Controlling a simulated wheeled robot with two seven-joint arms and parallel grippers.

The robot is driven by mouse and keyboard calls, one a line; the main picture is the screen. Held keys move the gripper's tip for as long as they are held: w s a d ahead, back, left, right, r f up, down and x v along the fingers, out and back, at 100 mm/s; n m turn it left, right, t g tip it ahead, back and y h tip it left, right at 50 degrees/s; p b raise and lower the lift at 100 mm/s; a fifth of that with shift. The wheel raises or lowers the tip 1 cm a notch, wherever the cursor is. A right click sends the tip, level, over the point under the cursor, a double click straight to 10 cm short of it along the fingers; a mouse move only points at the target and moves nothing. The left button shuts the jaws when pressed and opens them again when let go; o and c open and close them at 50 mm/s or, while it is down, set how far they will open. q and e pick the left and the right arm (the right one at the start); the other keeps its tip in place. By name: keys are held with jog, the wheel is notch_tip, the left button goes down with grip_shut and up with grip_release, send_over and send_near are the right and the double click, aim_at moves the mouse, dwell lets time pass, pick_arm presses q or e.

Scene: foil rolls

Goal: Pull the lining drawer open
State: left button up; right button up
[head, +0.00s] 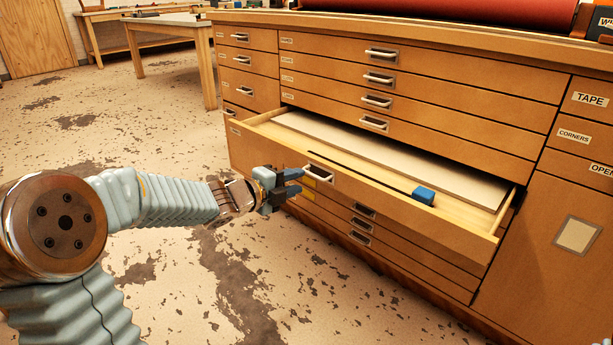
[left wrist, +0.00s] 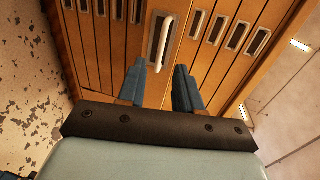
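One wide drawer (head: 400,200) of the wooden cabinet stands pulled out. A flat pale sheet or board (head: 390,155) lies in it, and a small blue block (head: 423,195) sits by its front edge. I cannot read a lining label on this drawer. Its handle (head: 320,174) is on the front, left of the middle. My left gripper (head: 297,182) is just left of that handle. In the left wrist view its two blue fingers (left wrist: 159,72) are apart, with a pale handle (left wrist: 166,38) ahead of and between them. No grip on it shows.
More closed drawers lie above and below the open one. A cabinet section (head: 560,230) with labelled fronts stands at the right. A red roll (head: 450,10) lies on the cabinet top. The worn floor (head: 170,270) is clear at the left, with tables behind.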

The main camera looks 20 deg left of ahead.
pick_arm(q)
jog(key=p+v, duration=0.1)
jog(key=v, duration=0.6)
jog(key=shift+s, duration=0.4)
jog(key=shift+a, duration=0.1)
jog(key=w+d+f+n+g+p, duration=0.1)
jog(key=d+f+n+g+p, duration=0.15)
jog(key=d+f+n, duration=0.5)
jog(key=d+f+n+g+p, duration=0.2)
jog(key=f+n+p, duration=0.25)
jog(key=f, duration=0.55)
jog(key=s+d+f+n+g+p, duration=0.2)
jog(key=s+d+f+n+g, duration=0.2)
jog(key=s+d+f+n, duration=0.2)
jog(key=s+d+f+n+g+y+p, duration=0.1)
jog(key=s+d+f+n+g, duration=0.4)
jog(key=s+f, duration=0.4)
jog(key=s+d, duration=0.1)
jog(key=s, duration=0.4)
jog(key=shift+f+n+p, duration=0.35)
jog(key=shift+f+n, duration=0.05)
jog(key=shift+a, duration=0.2)
